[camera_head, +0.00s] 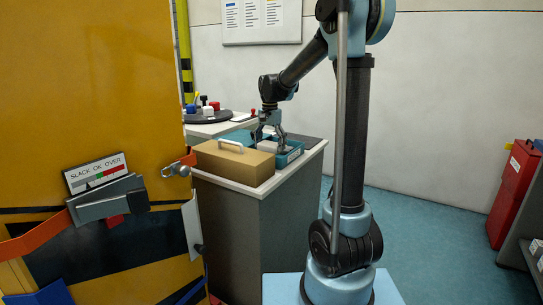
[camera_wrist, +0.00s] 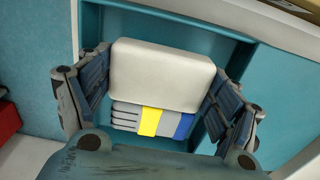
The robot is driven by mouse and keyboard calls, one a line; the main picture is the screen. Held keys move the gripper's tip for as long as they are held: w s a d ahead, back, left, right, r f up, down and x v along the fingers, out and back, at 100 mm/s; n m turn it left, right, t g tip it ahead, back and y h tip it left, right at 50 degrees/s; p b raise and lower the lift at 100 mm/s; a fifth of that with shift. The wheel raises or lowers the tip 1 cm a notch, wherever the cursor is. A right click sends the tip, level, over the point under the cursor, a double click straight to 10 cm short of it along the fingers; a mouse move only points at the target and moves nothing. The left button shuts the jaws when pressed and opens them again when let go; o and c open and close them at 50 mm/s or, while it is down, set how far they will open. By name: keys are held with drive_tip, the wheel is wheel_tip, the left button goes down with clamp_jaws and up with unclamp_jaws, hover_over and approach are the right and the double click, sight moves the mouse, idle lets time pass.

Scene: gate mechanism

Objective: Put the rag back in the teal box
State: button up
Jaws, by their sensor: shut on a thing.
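The rag is a pale, folded, pillow-like block (camera_wrist: 162,74) between the fingers of my gripper (camera_wrist: 160,98). Its lower side shows grey layers with yellow and blue bands; I cannot tell if these belong to the rag or to something under it. In the head view my gripper (camera_head: 269,133) points down over the teal box (camera_head: 291,158), with the pale rag (camera_head: 267,146) between its fingers. The teal box (camera_wrist: 235,28) is open-topped, and its walls surround the rag in the wrist view. Whether the rag touches the box floor is hidden.
A tan box with a handle (camera_head: 232,163) stands beside the teal box on the cabinet top (camera_head: 318,150). Behind is a round dark tray (camera_head: 208,118) with knobs. A yellow gate panel (camera_head: 90,90) with a latch fills the left.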

drive_tip(key=shift+f, duration=2)
drive_tip(key=o, duration=1)
drive_tip(key=shift+o, duration=0.2)
